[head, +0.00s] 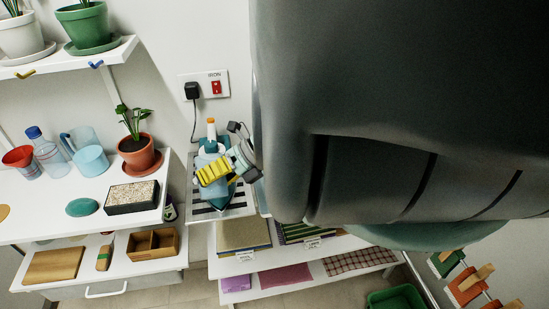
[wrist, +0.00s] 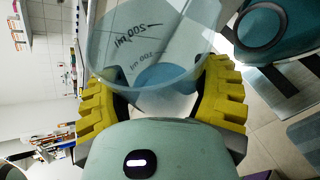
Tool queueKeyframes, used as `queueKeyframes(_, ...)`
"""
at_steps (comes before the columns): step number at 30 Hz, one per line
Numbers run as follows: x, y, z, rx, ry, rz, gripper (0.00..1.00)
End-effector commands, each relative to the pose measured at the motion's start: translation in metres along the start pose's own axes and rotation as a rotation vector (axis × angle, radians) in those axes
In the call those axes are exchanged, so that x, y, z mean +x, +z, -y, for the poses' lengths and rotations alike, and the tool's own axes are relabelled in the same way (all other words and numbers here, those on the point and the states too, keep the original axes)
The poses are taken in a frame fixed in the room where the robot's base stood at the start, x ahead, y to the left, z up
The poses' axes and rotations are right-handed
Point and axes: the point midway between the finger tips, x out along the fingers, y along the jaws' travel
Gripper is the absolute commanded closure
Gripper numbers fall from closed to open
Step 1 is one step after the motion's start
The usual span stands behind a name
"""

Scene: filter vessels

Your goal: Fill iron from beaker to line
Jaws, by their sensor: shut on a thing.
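My gripper (head: 213,168) has yellow ribbed fingers shut on a clear beaker. In the wrist view the beaker (wrist: 110,42) sits between the fingers, with dark 200 ml and 100 ml marks. It looks tilted, and a pale blue patch shows low inside; I cannot tell how much water it holds. The blue-teal iron (head: 211,142), with an orange-tipped top, stands on a striped rest (head: 239,209), partly behind my gripper. A teal body with a dark ring, likely the iron (wrist: 286,22), is close beside the beaker in the wrist view. The fill line is not readable.
A wall socket labelled IRON (head: 215,87) is above the rest. To the left, a white shelf bears a potted plant (head: 139,156), a bottle (head: 48,158), a jug and a red funnel (head: 18,157). Folded cloths (head: 244,234) lie below. My arm hides much of the right side.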

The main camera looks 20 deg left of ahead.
Motion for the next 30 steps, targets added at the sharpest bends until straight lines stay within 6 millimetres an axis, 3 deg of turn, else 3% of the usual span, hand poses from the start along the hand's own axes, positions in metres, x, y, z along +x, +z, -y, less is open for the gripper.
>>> queueKeyframes(30,-0.0005,0.0015,-0.0003,-0.300,-0.118,0.141,0.74)
